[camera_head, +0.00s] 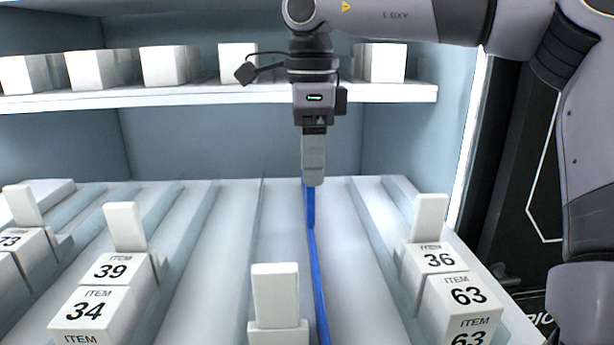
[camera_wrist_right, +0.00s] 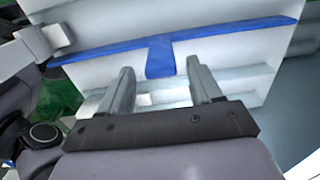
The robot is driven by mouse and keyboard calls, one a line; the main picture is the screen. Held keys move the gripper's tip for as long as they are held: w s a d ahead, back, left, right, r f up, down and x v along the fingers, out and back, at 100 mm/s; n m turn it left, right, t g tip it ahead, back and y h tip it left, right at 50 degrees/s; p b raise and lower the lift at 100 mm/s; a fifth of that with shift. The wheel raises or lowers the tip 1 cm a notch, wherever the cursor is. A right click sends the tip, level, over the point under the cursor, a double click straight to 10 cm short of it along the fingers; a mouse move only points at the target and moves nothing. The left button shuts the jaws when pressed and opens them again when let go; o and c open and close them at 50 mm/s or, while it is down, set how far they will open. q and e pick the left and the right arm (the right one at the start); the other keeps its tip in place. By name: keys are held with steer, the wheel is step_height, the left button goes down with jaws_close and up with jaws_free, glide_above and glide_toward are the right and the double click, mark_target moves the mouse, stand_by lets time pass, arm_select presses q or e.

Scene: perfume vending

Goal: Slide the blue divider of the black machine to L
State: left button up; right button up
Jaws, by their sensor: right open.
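The blue divider (camera_head: 317,270) runs lengthwise along the white shelf (camera_head: 228,250), from the far end toward the front. In the right wrist view the blue divider (camera_wrist_right: 215,33) crosses the picture, with a short wide blue tab (camera_wrist_right: 160,57) sticking out from it. My right gripper (camera_head: 313,180) hangs down over the far part of the divider. In the right wrist view my right gripper (camera_wrist_right: 163,83) is open, its two fingers apart with the tab between and just beyond their tips. I cannot tell whether they touch it. My left gripper is not in view.
White boxes marked 36 (camera_head: 438,258) and 63 (camera_head: 468,297) stand right of the divider. Boxes marked 39 (camera_head: 110,268) and 34 (camera_head: 85,310) stand left. A white pusher (camera_head: 275,295) is close left of the divider. An upper shelf (camera_head: 215,94) holds several boxes behind.

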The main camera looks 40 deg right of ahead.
mark_target(310, 207)
steer(key=shift+f, duration=1.8)
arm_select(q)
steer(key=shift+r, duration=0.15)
arm_select(e)
steer(key=shift+w, duration=0.1)
steer(key=shift+c, duration=0.3)
